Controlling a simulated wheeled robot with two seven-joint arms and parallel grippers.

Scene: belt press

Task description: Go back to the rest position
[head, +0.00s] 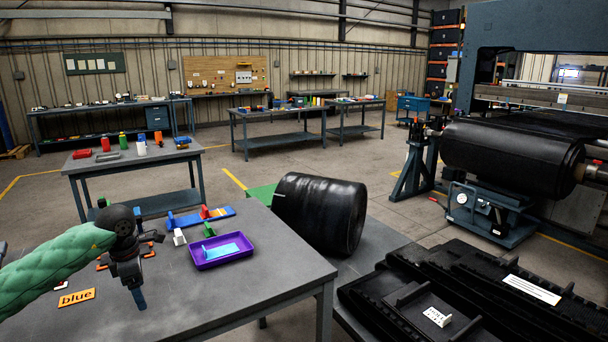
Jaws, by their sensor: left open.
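My left gripper (137,288) hangs down over the near-left part of the grey table (240,285), at the end of my green-sleeved arm. It is open, and I see nothing held in it. Its lower end is bluish and small, so finger detail is hard to make out. My right gripper is not in view.
A blue board (187,219), a green piece (209,230) and a white piece (179,237) lie behind the tray. A black roll (320,213) stands beyond the table's right edge. Black ribbed pieces (440,295) lie at lower right. The table's front is clear.

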